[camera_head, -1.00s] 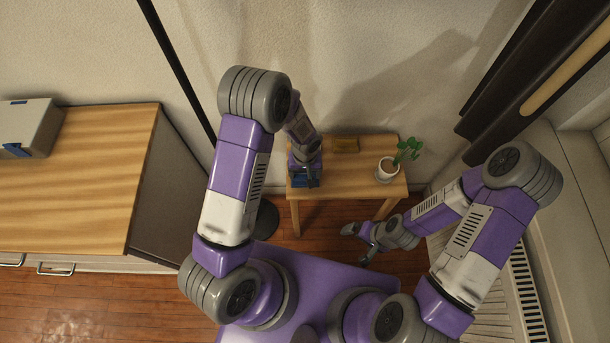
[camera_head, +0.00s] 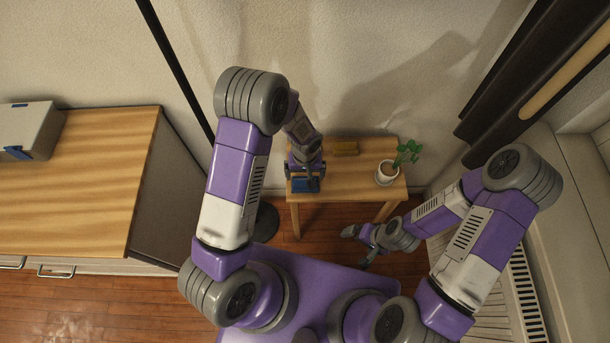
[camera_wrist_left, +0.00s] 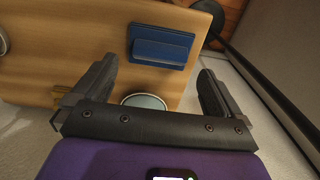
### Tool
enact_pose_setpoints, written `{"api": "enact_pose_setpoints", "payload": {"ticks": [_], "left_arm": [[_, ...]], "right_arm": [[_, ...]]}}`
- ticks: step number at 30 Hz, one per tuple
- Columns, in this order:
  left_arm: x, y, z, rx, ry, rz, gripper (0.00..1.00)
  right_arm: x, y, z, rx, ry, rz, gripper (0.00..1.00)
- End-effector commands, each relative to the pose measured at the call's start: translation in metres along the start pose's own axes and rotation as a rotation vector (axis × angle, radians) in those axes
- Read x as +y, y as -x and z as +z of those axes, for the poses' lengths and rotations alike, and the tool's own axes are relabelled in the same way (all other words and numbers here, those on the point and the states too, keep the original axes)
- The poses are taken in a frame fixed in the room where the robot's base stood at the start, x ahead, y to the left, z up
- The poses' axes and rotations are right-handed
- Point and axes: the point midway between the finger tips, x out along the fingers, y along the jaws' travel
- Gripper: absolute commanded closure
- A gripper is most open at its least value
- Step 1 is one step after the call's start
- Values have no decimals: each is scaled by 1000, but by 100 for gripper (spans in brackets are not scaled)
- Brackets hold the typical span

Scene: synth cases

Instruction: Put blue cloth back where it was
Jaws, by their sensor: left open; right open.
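The blue cloth (camera_head: 305,185) lies as a flat, folded rectangle on the small wooden table (camera_head: 340,187), near its left front corner. It also shows whole in the left wrist view (camera_wrist_left: 160,47), close to the table edge. My left gripper (camera_head: 304,172) is above the cloth. In the left wrist view its two fingers (camera_wrist_left: 160,68) are spread apart, with nothing between them, and the cloth lies beyond the tips. My right gripper (camera_head: 359,246) is open and empty, low in front of the table.
A potted plant (camera_head: 387,173) stands on the table's right side. A yellowish block (camera_head: 345,149) lies at the back. A round, pale-rimmed thing (camera_wrist_left: 145,101) is partly hidden by my gripper. A grey case (camera_head: 28,128) sits on the wooden cabinet (camera_head: 80,190) at left.

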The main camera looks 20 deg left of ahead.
Motion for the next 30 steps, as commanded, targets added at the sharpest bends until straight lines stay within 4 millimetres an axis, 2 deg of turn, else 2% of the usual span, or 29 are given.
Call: {"api": "enact_pose_setpoints", "payload": {"ticks": [1,6,9,14,17,19,24,27,30], "left_arm": [[1,16,-1,3,0,3,0],[1,52,-1,4,1,3,0],[0,68,0,3,0,2,0],[0,81,1,-1,-1,2,0],[-3,69,11,-26,-10,27,0],[-6,48,30,-60,-25,76,0],[-13,-6,93,-108,-48,245,0],[-16,-21,124,-99,-43,311,0],[-19,-28,145,-79,-39,344,0]], "right_arm": [[-2,6,0,0,0,0,1],[-5,14,1,0,0,0,1],[-7,18,1,0,0,0,1],[-8,20,1,0,0,0,1],[-8,21,1,0,0,0,1],[-8,20,1,0,0,0,1],[-8,20,1,0,0,0,1],[-8,20,1,0,0,0,1],[-8,20,1,0,0,0,1]]}}
